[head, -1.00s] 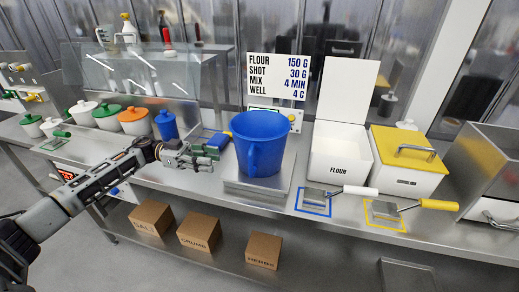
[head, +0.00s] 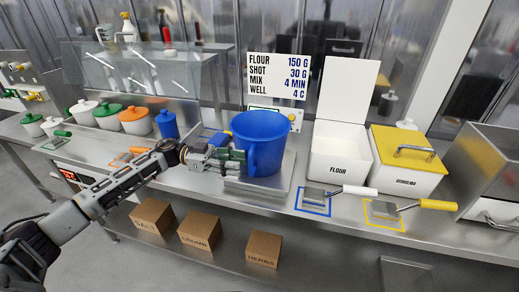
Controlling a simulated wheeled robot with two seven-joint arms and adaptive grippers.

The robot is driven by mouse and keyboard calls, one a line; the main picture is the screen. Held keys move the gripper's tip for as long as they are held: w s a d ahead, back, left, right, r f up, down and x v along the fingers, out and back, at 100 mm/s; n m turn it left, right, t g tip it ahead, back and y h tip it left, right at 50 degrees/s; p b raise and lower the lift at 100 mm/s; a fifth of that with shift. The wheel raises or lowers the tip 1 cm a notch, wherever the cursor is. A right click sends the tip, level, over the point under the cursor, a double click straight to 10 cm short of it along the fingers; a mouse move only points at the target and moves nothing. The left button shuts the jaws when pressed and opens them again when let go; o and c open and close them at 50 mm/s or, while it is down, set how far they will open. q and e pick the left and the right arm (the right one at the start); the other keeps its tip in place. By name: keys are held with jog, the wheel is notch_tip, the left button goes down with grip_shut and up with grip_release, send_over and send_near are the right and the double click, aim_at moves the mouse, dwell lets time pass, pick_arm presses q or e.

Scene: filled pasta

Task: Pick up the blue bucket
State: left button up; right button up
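The blue bucket (head: 262,138) stands upright on the metal scale plate (head: 268,191) in the middle of the counter. Its handle faces the front left and is partly hidden by my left gripper. My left gripper (head: 238,159) reaches in from the left, with its fingertips at the handle side of the bucket. At this size I cannot tell whether the fingers are around the handle or only beside it, or whether they are closed. My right gripper is not in view.
A white flour bin (head: 338,155) with its lid raised and a yellow-lidded bin (head: 408,160) stand to the right. Two scoops (head: 318,196) (head: 385,208) lie in front of them. A small blue container (head: 167,124) and several lidded pots stand left. A recipe sign (head: 278,77) is behind the bucket.

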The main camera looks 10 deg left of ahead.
aim_at(251, 176)
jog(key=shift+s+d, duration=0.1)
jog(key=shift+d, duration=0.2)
pick_arm(q)
jog(key=shift+d, duration=0.15)
jog(key=d, duration=0.5)
jog(key=shift+s+r+p, duration=0.25)
jog(key=shift+s+p, duration=0.05)
jog(key=shift+p, duration=0.05)
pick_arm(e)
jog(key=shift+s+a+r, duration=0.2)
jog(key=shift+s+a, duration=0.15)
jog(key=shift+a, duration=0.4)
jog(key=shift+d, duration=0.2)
